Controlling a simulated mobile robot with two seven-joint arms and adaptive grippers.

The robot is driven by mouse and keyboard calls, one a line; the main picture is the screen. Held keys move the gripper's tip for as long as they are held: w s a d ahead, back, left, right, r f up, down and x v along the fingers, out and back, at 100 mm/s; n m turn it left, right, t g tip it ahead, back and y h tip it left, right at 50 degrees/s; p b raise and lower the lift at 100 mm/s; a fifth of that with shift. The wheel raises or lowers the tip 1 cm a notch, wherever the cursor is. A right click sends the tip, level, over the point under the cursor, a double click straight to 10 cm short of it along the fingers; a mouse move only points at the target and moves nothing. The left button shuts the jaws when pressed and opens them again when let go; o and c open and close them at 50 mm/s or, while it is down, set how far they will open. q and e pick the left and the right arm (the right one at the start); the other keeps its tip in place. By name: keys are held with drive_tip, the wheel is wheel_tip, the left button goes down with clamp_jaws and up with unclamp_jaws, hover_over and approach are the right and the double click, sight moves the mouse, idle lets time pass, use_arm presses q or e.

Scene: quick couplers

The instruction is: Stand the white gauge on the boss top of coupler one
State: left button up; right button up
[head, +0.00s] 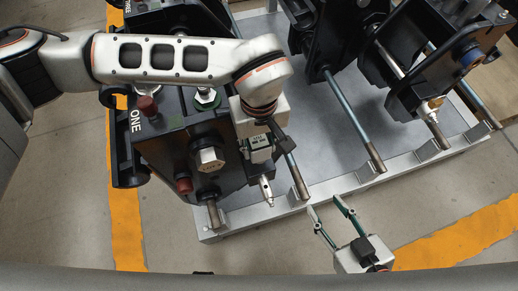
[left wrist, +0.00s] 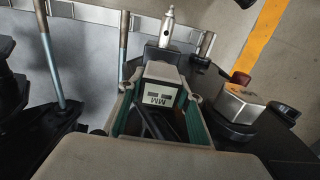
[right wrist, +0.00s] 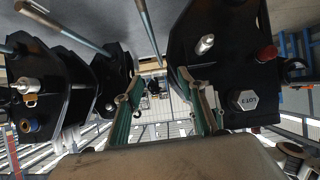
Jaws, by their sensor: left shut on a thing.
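Coupler one (head: 180,140), a black block marked ONE, stands at the left of the head view. My left gripper (head: 262,150) is over its right part, shut on the white gauge (head: 258,142). In the left wrist view the gauge (left wrist: 160,92) sits between the green-lined fingers with its small display showing. Its lower end is hidden, so I cannot tell whether it touches the coupler. A silver hexagonal boss (head: 208,158) stands left of the gauge; it also shows in the left wrist view (left wrist: 240,102). My right gripper (head: 332,222) is open and empty, off the plate's front edge.
A silver fitting (head: 266,190) sticks out just in front of the gauge. Red caps (head: 184,185) and steel rods (head: 353,122) stand around. Other black couplers (head: 410,60) fill the far right. The grey plate (head: 335,175) is bare between them.

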sight(259, 154)
use_arm(q)
wheel_tip(259, 154, down, 4)
drive_tip(key=shift+f+b, duration=0.1)
drive_tip(key=shift+b, duration=0.3)
drive_tip(key=shift+r, duration=0.2)
use_arm(e)
drive_tip(key=shift+w+a+r, duration=0.5)
drive_tip(key=shift+a+r, duration=0.1)
drive_tip(key=shift+r, duration=0.15)
use_arm(q)
drive_tip(key=shift+f, duration=0.15)
use_arm(e)
drive_tip(key=shift+s+f, duration=0.1)
drive_tip(key=shift+f, duration=0.05)
use_arm(q)
drive_tip(key=o, duration=1.4)
drive_tip(key=shift+f, duration=0.1)
use_arm(e)
drive_tip(key=shift+s+d+f, duration=0.1)
drive_tip(key=shift+s+f, duration=0.05)
